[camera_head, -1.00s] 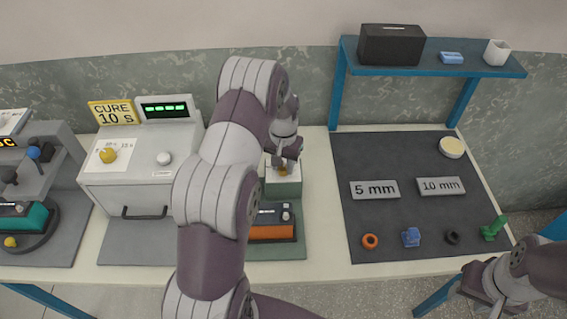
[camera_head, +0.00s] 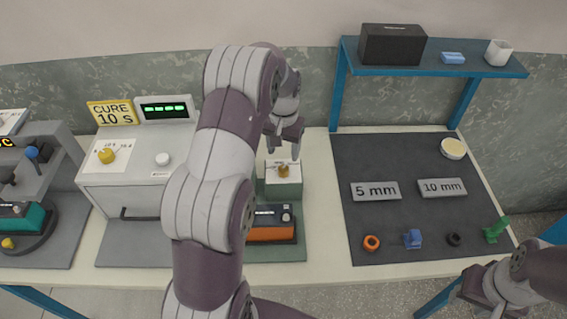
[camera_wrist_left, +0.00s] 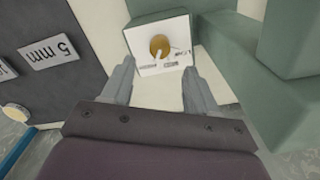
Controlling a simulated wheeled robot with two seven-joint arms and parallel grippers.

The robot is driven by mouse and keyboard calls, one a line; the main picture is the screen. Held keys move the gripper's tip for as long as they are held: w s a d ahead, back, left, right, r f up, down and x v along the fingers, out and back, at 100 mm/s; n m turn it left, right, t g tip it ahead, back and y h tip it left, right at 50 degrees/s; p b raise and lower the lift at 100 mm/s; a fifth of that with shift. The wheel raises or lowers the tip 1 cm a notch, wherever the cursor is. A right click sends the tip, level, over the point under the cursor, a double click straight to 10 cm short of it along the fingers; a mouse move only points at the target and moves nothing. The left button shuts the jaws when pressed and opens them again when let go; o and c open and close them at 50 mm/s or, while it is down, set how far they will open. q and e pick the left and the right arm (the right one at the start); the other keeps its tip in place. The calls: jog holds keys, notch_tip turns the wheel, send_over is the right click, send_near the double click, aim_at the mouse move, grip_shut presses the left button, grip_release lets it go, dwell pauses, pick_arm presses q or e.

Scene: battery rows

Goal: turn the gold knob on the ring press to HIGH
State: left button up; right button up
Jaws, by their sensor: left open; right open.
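The gold knob (camera_head: 284,171) sits on a white dial plate (camera_head: 270,164) on top of the green ring press (camera_head: 284,188). In the left wrist view the knob (camera_wrist_left: 159,46) shows a pale pointer aimed toward the plate's lower edge. Small labels are printed on the plate; I cannot read which one the pointer meets. My left gripper (camera_head: 285,142) is open and empty, above and behind the knob, not touching it. Its two fingers (camera_wrist_left: 158,88) also show in the wrist view, with the knob beyond them. My right gripper (camera_head: 482,290) is open at the lower right, partly cut off.
An orange device (camera_head: 270,234) stands in front of the press. A curing oven (camera_head: 135,180) with its own gold knob (camera_head: 106,156) stands at the left. A dark mat (camera_head: 390,160) at the right holds 5 mm and 10 mm blocks and small parts. A blue shelf (camera_head: 430,71) stands behind it.

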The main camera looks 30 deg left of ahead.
aim_at(284, 168)
pick_arm(q)
notch_tip(284, 168, up, 6)
jog(key=p, duration=0.1)
dwell(0.4)
